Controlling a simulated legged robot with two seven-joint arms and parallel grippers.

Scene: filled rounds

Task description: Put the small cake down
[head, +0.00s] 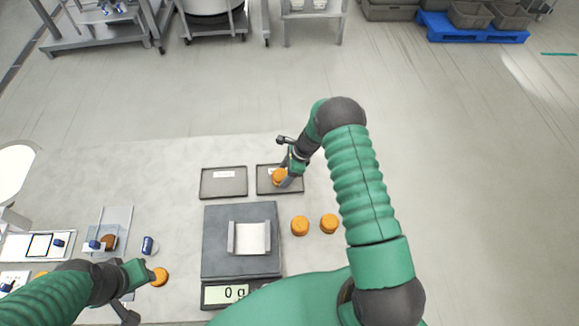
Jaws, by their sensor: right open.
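Two similar cakes, one on the left (300,226) and one on the right (329,223), lie on the table right of the scale. My left gripper (148,277) is at the lower left, close to another round cake (160,277); its jaw opening is unclear.
The scale (241,250) carries an empty metal holder (250,238) and reads 0 g. The table's back left is clear.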

